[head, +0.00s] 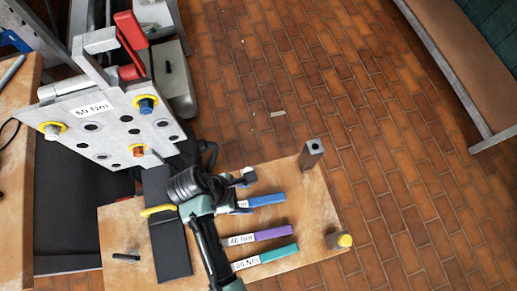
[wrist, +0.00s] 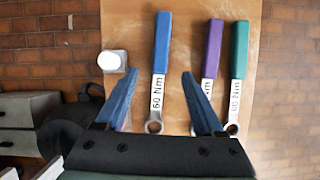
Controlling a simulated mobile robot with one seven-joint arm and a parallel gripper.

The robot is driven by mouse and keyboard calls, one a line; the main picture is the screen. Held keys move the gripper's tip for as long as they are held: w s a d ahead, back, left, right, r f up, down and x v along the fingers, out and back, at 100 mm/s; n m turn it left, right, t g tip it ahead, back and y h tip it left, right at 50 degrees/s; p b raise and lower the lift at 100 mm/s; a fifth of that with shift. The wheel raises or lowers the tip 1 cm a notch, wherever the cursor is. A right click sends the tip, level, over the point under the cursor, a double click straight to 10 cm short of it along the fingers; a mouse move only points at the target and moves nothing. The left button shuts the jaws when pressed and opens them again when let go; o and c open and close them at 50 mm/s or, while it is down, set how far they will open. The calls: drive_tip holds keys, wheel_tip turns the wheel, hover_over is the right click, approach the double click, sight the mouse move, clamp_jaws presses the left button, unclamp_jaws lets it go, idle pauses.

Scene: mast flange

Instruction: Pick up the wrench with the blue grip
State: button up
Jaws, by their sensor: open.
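The wrench with the blue grip (wrist: 163,40) lies on the wooden board, its white label reading 60 Nm and its ring end toward my gripper. In the head view its blue grip (head: 267,199) sticks out to the right, while my gripper hides its ring end. My gripper (wrist: 160,76) is open, with the wrench lying between its two blue fingers in the wrist view. I cannot tell how high the fingers are above it. A purple-grip wrench (wrist: 212,45) and a teal-grip wrench (wrist: 239,50) lie beside it.
The board (head: 310,215) has a metal post (head: 312,152) and a yellow-tipped post (head: 344,240) at its right corners. A tilted metal flange plate (head: 110,115) with bolts stands at upper left. A bench (head: 450,55) is at upper right; the brick floor between is mostly clear.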

sight(257, 201)
drive_tip(key=b+x, duration=0.1)
drive_tip(key=x, duration=0.7)
drive_tip(key=shift+s+a+f, duration=0.1)
drive_tip(key=shift+f, duration=0.1)
clamp_jaws()
idle(1.2)
